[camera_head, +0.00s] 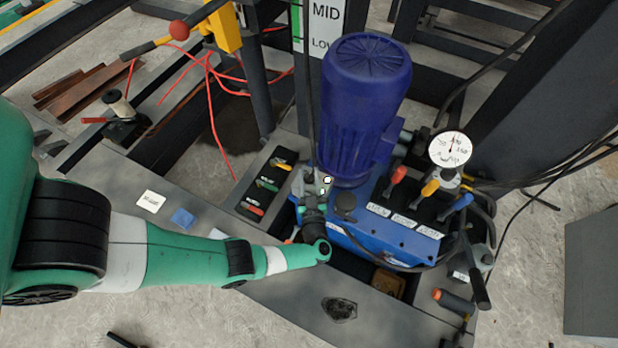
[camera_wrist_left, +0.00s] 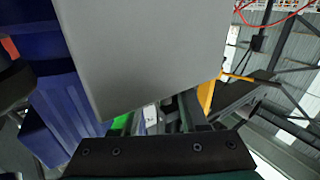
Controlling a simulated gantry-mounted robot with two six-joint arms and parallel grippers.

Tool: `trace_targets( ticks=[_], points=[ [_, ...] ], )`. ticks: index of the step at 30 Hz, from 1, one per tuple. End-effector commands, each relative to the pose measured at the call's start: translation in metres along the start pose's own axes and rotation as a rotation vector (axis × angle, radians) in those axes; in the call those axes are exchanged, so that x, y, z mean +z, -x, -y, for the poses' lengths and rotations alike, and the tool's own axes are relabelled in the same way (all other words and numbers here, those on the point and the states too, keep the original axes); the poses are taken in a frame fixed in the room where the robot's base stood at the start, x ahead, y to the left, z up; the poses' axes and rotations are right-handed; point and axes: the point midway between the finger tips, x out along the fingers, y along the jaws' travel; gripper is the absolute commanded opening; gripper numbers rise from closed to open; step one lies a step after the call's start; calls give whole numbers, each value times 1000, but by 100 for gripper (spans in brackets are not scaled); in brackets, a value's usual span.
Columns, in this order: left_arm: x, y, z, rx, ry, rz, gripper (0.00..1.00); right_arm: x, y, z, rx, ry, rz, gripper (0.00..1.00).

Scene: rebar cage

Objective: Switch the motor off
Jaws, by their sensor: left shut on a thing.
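The blue motor (camera_head: 362,105) stands upright on the blue hydraulic unit (camera_head: 400,228). My left arm reaches in from the left, and my left gripper (camera_head: 325,186) is at the motor's lower left side. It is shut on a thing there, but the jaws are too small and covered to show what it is. In the left wrist view a plain grey box-like face (camera_wrist_left: 150,55) fills the upper middle, close to the camera, with blue motor parts (camera_wrist_left: 65,115) to its left. No switch can be clearly made out. My right gripper is not in view.
Red, yellow and blue levers (camera_head: 430,187) and a round gauge (camera_head: 450,150) stand right of the motor. A tray of coloured-handled tools (camera_head: 265,187) lies left of it. A yellow post (camera_head: 224,28) and loose red wires (camera_head: 210,75) are at the upper left.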

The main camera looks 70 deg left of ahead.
Motion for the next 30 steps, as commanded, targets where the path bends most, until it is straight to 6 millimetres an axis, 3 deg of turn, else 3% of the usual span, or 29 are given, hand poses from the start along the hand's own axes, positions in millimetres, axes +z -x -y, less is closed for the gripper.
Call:
trace_targets(
  ticks=[9,26,27,30],
  points=[
    [2,0,0,-139,3,-10,0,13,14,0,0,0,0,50],
    [0,0,0,-169,3,-12,0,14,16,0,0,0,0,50],
    [0,0,0,-169,3,-12,50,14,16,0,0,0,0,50],
    [0,0,0,-169,3,-12,68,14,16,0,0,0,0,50]
  ],
)
